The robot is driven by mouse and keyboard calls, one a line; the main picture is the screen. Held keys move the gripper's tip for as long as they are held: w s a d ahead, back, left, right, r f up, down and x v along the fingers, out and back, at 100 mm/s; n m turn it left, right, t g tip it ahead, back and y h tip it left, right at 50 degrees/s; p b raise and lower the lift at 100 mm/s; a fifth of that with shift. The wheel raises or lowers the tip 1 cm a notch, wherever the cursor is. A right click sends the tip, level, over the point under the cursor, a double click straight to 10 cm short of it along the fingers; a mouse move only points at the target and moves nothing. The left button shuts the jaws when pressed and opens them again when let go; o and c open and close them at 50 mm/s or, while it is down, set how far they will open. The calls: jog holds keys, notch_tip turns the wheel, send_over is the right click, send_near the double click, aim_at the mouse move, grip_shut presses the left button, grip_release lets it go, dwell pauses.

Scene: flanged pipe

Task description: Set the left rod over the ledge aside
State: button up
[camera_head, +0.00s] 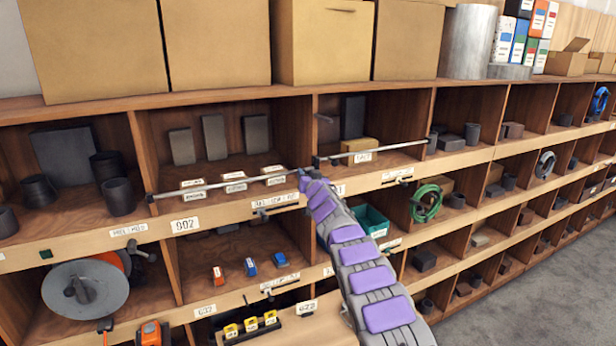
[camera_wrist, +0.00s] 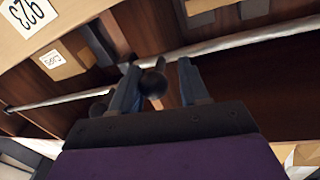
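The left rod (camera_head: 225,183), thin and grey, runs across the front of the left shelf opening above the ledge (camera_head: 232,207). Its right end is by my gripper (camera_head: 307,177), whose fingers are small there. In the wrist view, my gripper (camera_wrist: 160,80) has its two fingers apart. A dark round knob (camera_wrist: 153,83) shows between them, nearer the left finger; whether it touches is unclear. A rod (camera_wrist: 240,42), seemingly the left one, runs right from behind the fingers. Another rod (camera_wrist: 55,96) runs left; it appears to be the right rod (camera_head: 375,152).
Small labelled blocks (camera_head: 234,182) stand close by the left rod, with dark slabs (camera_head: 214,137) deeper in that compartment. A vertical divider (camera_head: 300,140) stands between the two rods' compartments. Open floor (camera_head: 540,285) lies at lower right.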

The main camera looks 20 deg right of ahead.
jog(key=shift+d, duration=0.1)
jog(key=c, duration=0.3)
jog(key=shift+d, duration=0.45)
grip_shut()
jog(key=shift+a+f, duration=0.1)
jog(key=shift+a, duration=0.1)
jog(key=b, duration=0.1)
jog(key=a+b, duration=0.1)
jog(key=shift+a+f+b, duration=0.25)
jog(key=shift+f+b, duration=0.05)
jog(key=shift+b, duration=0.05)
jog(key=a+b, duration=1.6)
jog(key=a, duration=0.5)
jog(key=p, duration=0.6)
send_near(178, 194)
jog(key=w, duration=0.3)
jog(key=w+d, duration=0.1)
jog(key=w, duration=0.1)
jog(key=shift+w+f, duration=0.1)
jog(key=shift+w, duration=0.15)
